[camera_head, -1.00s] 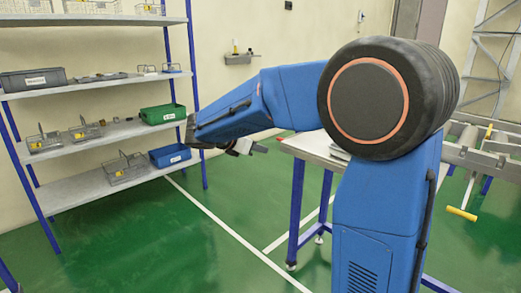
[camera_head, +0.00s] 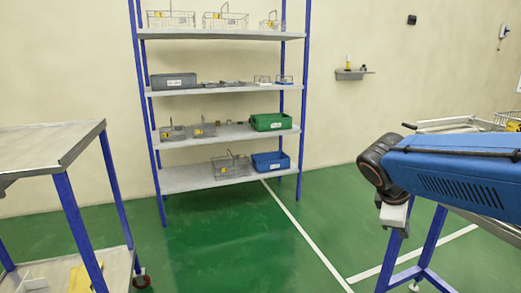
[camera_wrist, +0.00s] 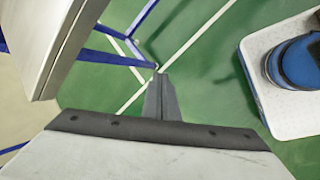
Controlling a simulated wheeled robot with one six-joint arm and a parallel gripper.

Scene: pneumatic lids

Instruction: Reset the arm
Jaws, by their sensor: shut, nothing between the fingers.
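My blue arm (camera_head: 455,170) reaches in from the right edge of the head view, ending in a black joint with a small white part under it. My gripper's fingers do not show clearly there. In the wrist view my gripper (camera_wrist: 161,82) points out over the green floor, its two dark fingers together with nothing between them. A table edge (camera_wrist: 62,50) is close by at the upper left of that view, apart from the fingers.
A shelf rack (camera_head: 222,133) with wire baskets, a grey bin (camera_head: 173,82), a green bin (camera_head: 270,122) and a blue bin (camera_head: 271,162) stands by the wall. A grey-topped trolley (camera_head: 45,148) is at left. The green floor between is clear.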

